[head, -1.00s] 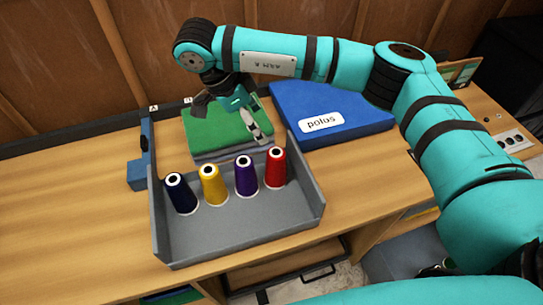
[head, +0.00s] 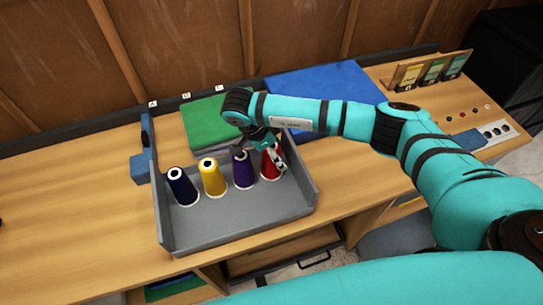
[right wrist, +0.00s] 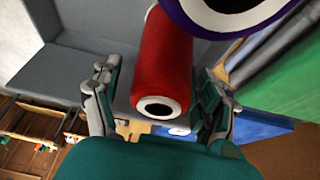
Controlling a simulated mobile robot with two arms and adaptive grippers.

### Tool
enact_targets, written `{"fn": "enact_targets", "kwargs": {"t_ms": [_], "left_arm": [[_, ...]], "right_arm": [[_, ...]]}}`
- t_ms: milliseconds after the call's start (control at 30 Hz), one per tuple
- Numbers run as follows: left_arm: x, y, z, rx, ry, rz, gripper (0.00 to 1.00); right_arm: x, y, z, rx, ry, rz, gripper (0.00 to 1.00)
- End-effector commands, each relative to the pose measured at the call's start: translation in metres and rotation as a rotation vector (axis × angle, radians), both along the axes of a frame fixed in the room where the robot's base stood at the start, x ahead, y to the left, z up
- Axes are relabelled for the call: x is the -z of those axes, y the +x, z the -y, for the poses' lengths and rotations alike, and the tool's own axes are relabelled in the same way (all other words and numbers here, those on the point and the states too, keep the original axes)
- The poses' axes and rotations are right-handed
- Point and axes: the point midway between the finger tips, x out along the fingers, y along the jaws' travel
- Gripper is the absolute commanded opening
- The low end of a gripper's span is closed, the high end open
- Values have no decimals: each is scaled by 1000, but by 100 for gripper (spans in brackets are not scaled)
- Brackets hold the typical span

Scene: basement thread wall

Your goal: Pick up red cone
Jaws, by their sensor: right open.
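The red cone (head: 267,163) stands at the right end of a row of thread cones in the grey tray (head: 240,215). My right gripper (head: 277,158) is over the tray at the red cone and partly hides it. In the right wrist view the red cone (right wrist: 163,65) lies between the two open fingers of the gripper (right wrist: 155,100), with its white-rimmed top towards the camera. I cannot tell whether a finger touches it. My left gripper is not in view.
The purple cone (head: 242,170) stands close left of the red one, then a yellow cone (head: 212,178) and a navy cone (head: 182,187). Green cloth (head: 207,122) and a blue stack (head: 335,88) lie behind the tray. Bare table shows at left.

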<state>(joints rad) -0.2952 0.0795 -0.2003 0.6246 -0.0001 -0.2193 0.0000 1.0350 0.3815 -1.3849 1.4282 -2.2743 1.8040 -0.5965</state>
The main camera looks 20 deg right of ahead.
Motion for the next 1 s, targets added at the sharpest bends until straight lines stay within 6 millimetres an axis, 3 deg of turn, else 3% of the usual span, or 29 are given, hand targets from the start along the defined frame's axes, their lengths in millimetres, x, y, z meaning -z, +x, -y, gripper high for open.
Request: {"fn": "enact_targets", "kwargs": {"t_ms": [167,367,900,1000], "left_arm": [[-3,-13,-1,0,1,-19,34],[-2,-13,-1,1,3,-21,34],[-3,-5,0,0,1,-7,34],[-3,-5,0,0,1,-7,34]], "right_arm": [[11,0,5,-1,-1,1,76],[12,0,5,-1,0,1,75],[11,1,4,-1,0,1,5],[11,1,4,-1,0,1,5]]}}
